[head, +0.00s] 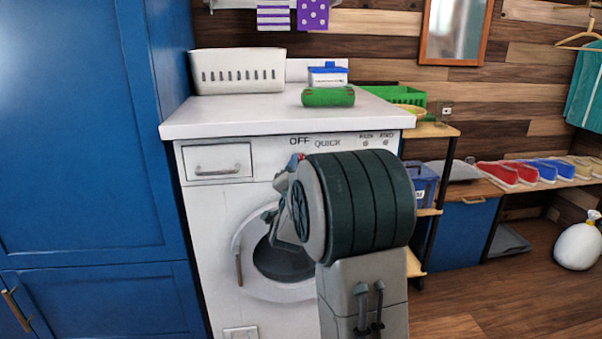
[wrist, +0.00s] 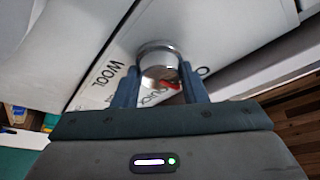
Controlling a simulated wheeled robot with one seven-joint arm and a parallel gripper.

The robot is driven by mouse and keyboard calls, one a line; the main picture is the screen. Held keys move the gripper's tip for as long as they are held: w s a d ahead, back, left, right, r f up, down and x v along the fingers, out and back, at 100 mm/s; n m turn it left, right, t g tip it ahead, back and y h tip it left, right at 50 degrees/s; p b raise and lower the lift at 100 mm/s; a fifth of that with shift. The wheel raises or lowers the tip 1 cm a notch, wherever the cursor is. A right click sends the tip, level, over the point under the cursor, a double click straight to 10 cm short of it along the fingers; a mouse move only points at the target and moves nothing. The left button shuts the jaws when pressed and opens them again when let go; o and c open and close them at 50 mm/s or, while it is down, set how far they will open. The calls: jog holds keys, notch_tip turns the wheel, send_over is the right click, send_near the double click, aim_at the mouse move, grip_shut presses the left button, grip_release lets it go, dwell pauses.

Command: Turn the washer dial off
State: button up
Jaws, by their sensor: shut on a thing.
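The washer (head: 215,220) stands under a white countertop, with OFF and QUICK printed on its panel. The washer dial (wrist: 158,55) is a round silver knob in the wrist view. My gripper (wrist: 158,76) is shut on it, one finger on each side. A red mark (wrist: 173,86) shows at the dial's lower right edge, between the QUICK lettering and a partly hidden "O". WOOL is printed to the dial's left in that view. In the head view my arm and gripper (head: 294,166) cover most of the dial.
The washer's round door (head: 246,262) is behind my arm, and a drawer (head: 217,163) is at upper left. A white basket (head: 238,71) and a green roll (head: 328,97) sit on the countertop (head: 240,113). A blue cabinet (head: 85,130) stands left; a shelf rack (head: 436,130) stands right.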

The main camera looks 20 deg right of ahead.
dwell(0.3)
jog(key=o, duration=1)
jog(key=shift+c, duration=0.2)
jog(key=p+v, duration=0.1)
jog(key=v, duration=1.3)
jog(key=shift+p, duration=0.3)
jog(key=shift+w+r, duration=0.1)
